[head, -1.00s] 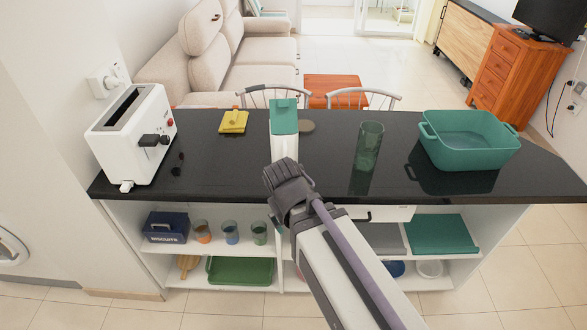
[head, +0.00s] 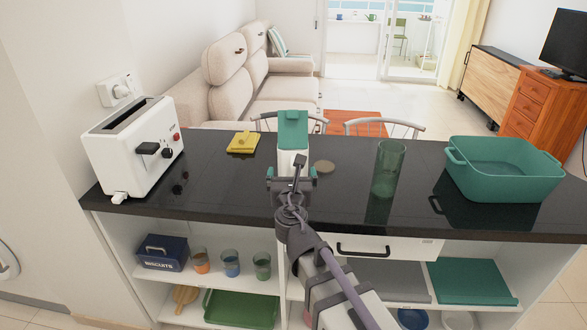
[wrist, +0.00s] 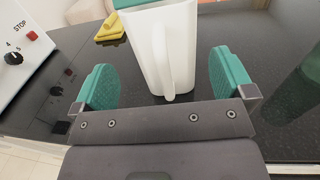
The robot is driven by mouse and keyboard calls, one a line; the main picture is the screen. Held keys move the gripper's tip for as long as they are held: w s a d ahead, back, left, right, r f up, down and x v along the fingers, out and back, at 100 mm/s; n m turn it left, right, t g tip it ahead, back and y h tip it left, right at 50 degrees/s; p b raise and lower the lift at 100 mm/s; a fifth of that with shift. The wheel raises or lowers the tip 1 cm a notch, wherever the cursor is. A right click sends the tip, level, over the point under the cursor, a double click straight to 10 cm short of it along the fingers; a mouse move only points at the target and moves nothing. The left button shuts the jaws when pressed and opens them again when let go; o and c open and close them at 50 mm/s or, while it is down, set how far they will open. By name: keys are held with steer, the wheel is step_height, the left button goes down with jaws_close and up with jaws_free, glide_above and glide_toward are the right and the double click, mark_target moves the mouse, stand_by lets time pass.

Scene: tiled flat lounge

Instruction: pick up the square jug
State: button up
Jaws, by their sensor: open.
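The square jug (head: 293,137) is white with a green lid and stands upright on the black counter. In the wrist view the white jug (wrist: 165,45) fills the upper middle, with its handle facing me. My gripper (head: 290,178) is just in front of the jug in the head view and hides its lower part. In the wrist view my gripper (wrist: 165,85) is open, with one green-padded finger on each side of the jug's near side and gaps between. I cannot tell how far the fingers reach along the jug.
On the counter (head: 340,205), a white toaster (head: 132,150) stands at the left and a yellow item (head: 243,142) lies left of the jug. Chairs stand behind.

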steer(key=w, duration=0.5)
steer(key=shift+w+d+r, duration=0.1)
steer(key=shift+w, duration=0.05)
steer(key=shift+c, duration=0.3)
steer(key=c, duration=1.1)
steer(key=shift+r, duration=0.15)
